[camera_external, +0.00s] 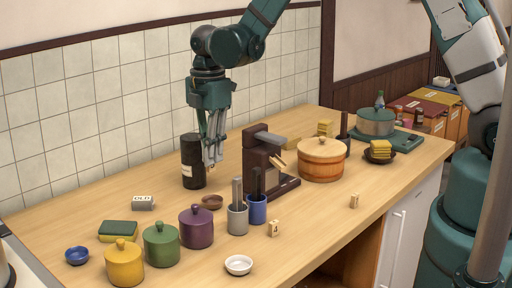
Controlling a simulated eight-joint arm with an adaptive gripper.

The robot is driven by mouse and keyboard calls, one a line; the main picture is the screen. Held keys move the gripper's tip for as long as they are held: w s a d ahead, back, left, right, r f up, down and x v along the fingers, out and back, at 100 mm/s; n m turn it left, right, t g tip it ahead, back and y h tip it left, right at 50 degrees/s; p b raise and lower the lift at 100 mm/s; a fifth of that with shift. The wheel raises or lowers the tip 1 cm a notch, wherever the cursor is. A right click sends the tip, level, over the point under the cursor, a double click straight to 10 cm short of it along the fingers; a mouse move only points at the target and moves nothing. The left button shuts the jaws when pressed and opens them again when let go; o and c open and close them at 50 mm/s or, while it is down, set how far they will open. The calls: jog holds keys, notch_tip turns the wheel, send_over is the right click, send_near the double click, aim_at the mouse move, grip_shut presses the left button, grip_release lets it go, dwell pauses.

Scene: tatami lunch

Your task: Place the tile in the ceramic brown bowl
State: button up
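Two small pale tiles with dark marks stand on the wooden counter: one tile (274,228) near the front middle, another tile (354,201) further right near the front edge. A darker brown bowl (380,158) at the right holds yellow blocks. My gripper (212,164) points down above and behind the small brown bowl, beside the black canister. Its fingers look close together; I cannot tell whether they are open or shut, and no tile shows between them.
The black canister (193,163) and dark brown stand (262,160) flank my gripper. Lidded pots (196,228), grey and blue cups (257,209), a white bowl (238,265) and a blue bowl (77,256) crowd the front left. A wooden tub (321,160) stands right. The front right counter is mostly clear.

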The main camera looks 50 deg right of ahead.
jog(key=shift+f+b, duration=1.3)
jog(key=shift+f, duration=3.45)
jog(key=o, duration=0.7)
jog(key=shift+r+p, duration=0.95)
jog(key=shift+r, duration=2.5)
jog(key=shift+r, duration=0.1)
